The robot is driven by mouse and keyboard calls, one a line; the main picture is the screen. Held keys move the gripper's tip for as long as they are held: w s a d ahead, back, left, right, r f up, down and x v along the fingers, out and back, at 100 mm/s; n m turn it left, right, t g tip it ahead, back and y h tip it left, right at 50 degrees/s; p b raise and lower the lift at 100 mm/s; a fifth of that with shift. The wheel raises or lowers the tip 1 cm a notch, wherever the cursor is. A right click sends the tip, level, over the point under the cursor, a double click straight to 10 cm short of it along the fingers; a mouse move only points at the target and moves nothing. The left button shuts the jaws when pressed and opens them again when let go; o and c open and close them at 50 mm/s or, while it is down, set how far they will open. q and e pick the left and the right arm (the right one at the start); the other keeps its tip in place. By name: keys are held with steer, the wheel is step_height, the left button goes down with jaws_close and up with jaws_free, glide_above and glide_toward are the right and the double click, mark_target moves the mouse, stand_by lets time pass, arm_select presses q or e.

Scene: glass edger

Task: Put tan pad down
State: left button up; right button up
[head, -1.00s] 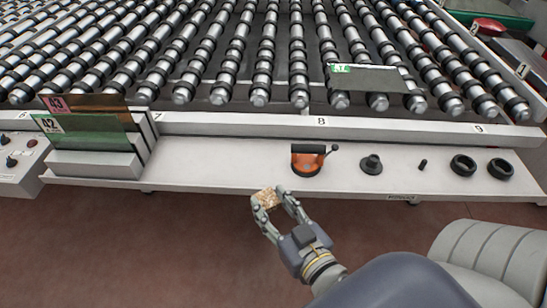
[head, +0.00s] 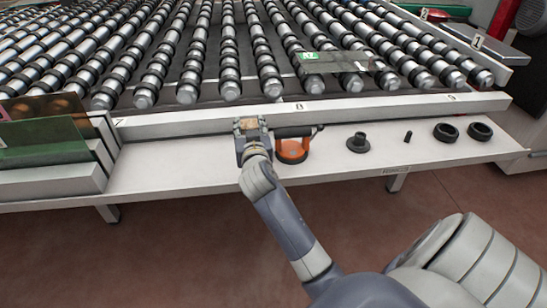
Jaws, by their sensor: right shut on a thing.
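The tan pad (head: 249,124) is a small speckled block in my right gripper (head: 251,127), which is shut on it. The gripper is over the back part of the white shelf (head: 185,171), close to the front rail of the roller table. It is just left of the orange suction cup. The hand hides the pad's underside, so I cannot tell whether the pad touches the shelf. My left gripper is not in view.
The orange suction cup (head: 292,151) with a dark handle stands right beside my right gripper. A black flanged part (head: 358,143), a small black peg (head: 408,136) and two black rings (head: 446,132) (head: 480,131) lie farther right. Glass sheets (head: 45,144) stand at left. The shelf between is clear.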

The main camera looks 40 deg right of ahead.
step_height(320, 180, down, 6)
steer(key=shift+f+b, duration=0.15)
steer(key=shift+b, duration=0.15)
step_height(320, 180, down, 4)
steer(key=shift+r+b, duration=0.2)
steer(key=shift+b, duration=0.1)
steer(key=shift+f, duration=0.15)
steer(key=o, duration=0.7)
